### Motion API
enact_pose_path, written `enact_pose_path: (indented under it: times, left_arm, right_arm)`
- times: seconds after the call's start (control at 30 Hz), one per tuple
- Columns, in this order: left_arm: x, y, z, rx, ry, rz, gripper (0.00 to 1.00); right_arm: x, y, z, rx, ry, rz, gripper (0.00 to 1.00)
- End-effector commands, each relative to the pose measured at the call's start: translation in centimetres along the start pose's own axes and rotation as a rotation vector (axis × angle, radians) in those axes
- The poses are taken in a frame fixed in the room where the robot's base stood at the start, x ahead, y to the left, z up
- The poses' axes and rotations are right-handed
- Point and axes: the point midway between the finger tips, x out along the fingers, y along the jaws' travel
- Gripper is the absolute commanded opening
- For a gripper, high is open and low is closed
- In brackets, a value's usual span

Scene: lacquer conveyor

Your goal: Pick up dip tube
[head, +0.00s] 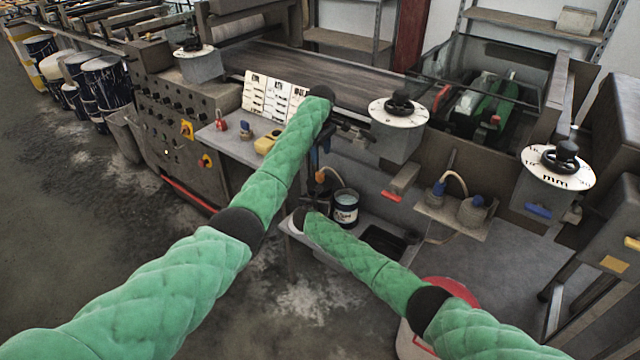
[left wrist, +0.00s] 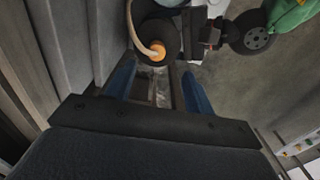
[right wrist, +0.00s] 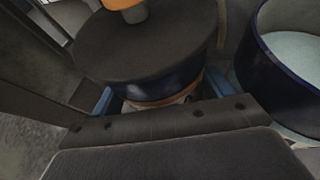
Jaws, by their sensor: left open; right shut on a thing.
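The dip tube, a pale curved hose with an orange end (head: 321,175), rises from a dark round body (head: 318,196) left of the paint can. Its orange end (left wrist: 158,52) shows beyond my left fingertips. My left gripper (head: 318,152) is open above it, with nothing between its blue fingers. My right gripper (right wrist: 152,100) is shut on the dark round body (right wrist: 145,50), low on its side. The orange end (right wrist: 122,4) is partly cut off at the top of the right wrist view. In the head view my right gripper is partly hidden behind its wrist.
A blue-black paint can (head: 345,208) with pale contents stands just right of the dark body. It is close beside my right gripper in the right wrist view (right wrist: 290,60). Dial posts (head: 398,125) and a bench with red and yellow items (head: 266,143) stand nearby.

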Motion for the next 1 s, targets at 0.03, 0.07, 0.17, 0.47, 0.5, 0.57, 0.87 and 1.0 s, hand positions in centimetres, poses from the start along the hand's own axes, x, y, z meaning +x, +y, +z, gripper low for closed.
enact_pose_path:
  times: [0.03,0.07,0.17,0.47,0.5,0.57,0.87,1.0]
  left_arm:
    - [0.9,-0.1,0.0,-0.001,-0.001,-0.004,0.54]
    - [1.4,-0.1,0.0,0.0,-0.001,-0.004,0.54]
    - [3.0,-0.1,0.0,0.001,-0.001,-0.004,0.54]
    - [5.6,0.0,-0.1,0.002,0.0,-0.001,0.54]
    - [5.8,0.0,-0.1,0.003,0.0,-0.002,0.54]
    - [6.3,0.1,-0.2,0.003,0.0,-0.003,0.54]
    - [9.9,0.5,-0.8,0.003,0.0,-0.003,0.54]
    - [10.7,0.5,-0.8,0.003,0.0,-0.001,0.54]
  right_arm:
    - [0.0,0.0,0.0,0.0,0.0,0.0,0.35]
    - [0.0,0.0,0.0,0.0,0.0,0.0,0.35]
    - [0.0,0.0,0.0,0.0,0.0,0.0,0.35]
    - [0.0,0.0,0.1,0.0,0.0,0.0,0.35]
    - [0.0,0.0,0.0,0.0,0.0,0.0,0.35]
    - [0.0,0.0,0.0,0.0,0.0,0.0,0.35]
    - [0.0,0.0,0.0,0.0,0.0,0.0,0.35]
    - [0.0,0.0,0.0,0.0,0.0,0.0,0.35]
